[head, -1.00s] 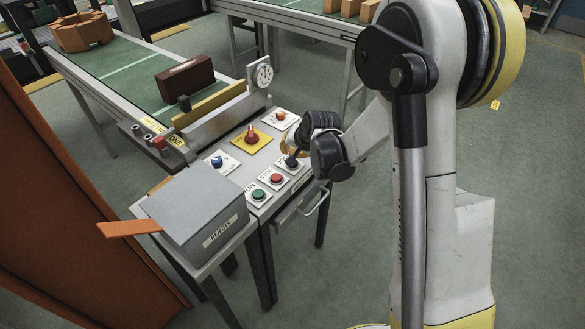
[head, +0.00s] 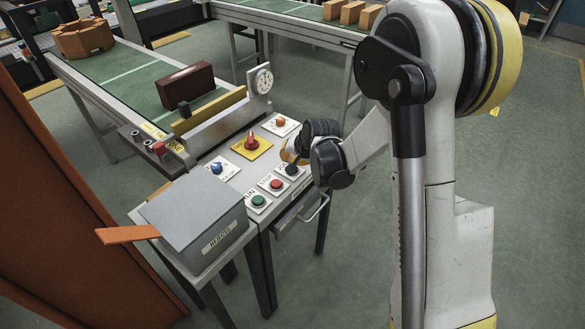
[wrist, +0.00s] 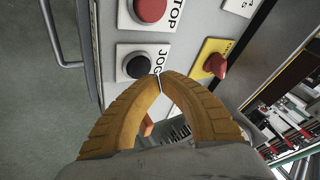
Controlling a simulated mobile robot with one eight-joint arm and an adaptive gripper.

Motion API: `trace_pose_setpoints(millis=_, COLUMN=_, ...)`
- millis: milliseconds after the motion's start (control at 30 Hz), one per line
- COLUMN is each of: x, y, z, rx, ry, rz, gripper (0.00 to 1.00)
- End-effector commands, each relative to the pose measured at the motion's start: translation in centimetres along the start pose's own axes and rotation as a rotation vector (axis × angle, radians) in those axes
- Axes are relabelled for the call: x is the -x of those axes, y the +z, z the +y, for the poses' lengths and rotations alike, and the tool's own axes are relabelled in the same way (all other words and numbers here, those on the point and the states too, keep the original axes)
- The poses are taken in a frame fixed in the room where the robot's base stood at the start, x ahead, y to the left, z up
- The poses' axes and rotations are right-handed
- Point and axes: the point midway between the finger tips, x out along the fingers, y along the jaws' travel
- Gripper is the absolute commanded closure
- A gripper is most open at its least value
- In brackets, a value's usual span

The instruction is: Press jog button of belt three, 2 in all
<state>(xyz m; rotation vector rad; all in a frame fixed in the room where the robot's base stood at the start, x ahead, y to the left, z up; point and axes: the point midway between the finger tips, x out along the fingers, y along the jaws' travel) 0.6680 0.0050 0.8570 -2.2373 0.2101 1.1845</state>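The black jog button (head: 291,169) sits on a white plate at the right end of the front row on the grey control panel. In the wrist view the black button (wrist: 137,66) is beside the word JOG and shows whole. My gripper (wrist: 160,76) has its two tan fingers with their tips together and nothing between them. The tips are over the edge of the jog plate, just right of the button; I cannot tell whether they touch it. In the head view my gripper (head: 290,156) is close above the button, its tips partly hidden.
A red stop button (head: 277,184) and a green button (head: 259,200) are in the same row. A red knob on a yellow plate (head: 252,142), a blue knob (head: 216,167) and an orange button (head: 281,121) are behind. A grey rejects box (head: 195,220) stands at the left.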

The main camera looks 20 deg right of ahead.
Motion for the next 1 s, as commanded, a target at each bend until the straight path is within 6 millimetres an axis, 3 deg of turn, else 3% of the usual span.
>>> trace_pose_setpoints(millis=1000, x=-0.67, y=0.36, z=0.37, rx=0.0, ry=0.0, rz=0.0, gripper=1.0)
